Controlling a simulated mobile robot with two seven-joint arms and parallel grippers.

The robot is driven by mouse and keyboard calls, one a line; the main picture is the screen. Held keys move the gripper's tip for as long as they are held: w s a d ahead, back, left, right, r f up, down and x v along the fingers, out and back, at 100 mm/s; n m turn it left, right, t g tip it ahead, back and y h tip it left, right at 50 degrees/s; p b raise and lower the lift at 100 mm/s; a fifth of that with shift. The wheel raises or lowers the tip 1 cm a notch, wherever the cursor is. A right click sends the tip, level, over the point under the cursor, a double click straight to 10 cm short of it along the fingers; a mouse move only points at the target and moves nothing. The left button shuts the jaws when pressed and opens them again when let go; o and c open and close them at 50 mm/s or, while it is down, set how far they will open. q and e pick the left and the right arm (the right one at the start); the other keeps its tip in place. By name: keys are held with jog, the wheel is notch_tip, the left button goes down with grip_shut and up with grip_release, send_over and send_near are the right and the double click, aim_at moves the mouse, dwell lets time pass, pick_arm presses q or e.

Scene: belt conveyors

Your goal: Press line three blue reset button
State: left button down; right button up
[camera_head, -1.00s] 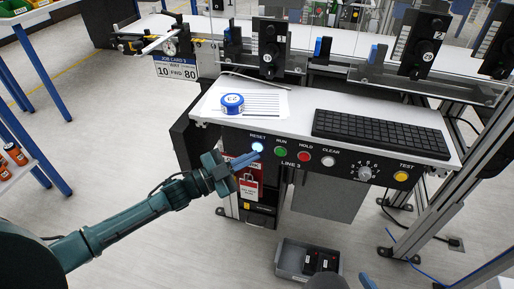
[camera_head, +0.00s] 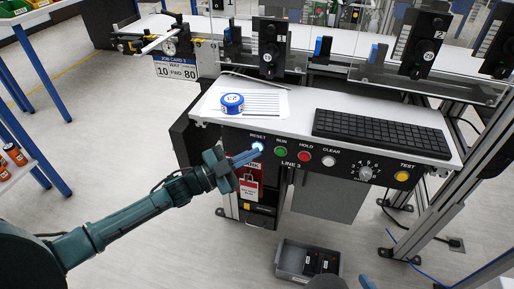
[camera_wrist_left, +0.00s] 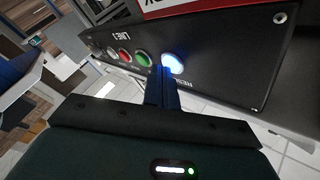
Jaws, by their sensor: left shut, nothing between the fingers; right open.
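The blue reset button (camera_head: 257,146) glows at the left end of the black LINE 3 panel (camera_head: 340,166), under the word RESET. My left gripper (camera_head: 250,154) is shut and empty, its blue fingertips right at the button's lower left edge. In the left wrist view the lit button (camera_wrist_left: 173,63) sits just beyond and right of the shut fingertips (camera_wrist_left: 161,74). I cannot tell whether they touch it. Of my right gripper (camera_head: 367,282), only a blue finger part shows at the bottom edge; it is open.
Green run (camera_head: 281,152), red hold (camera_head: 304,157) and white clear (camera_head: 328,161) buttons sit right of reset, then a dial (camera_head: 365,173) and yellow test button (camera_head: 402,176). A red tag (camera_head: 249,184) hangs below reset. A keyboard (camera_head: 380,133) and blue tape roll (camera_head: 232,103) lie above.

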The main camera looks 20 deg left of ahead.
pick_arm(q)
jog(key=shift+w, duration=0.1)
dwell(0.4)
jog(key=shift+s+p, duration=0.45)
jog(key=shift+s, duration=0.35)
jog(key=s+p, duration=0.2)
jog(key=s, duration=0.3)
jog(key=shift+a+p, duration=0.15)
jog(key=shift+p, duration=0.15)
dwell(0.3)
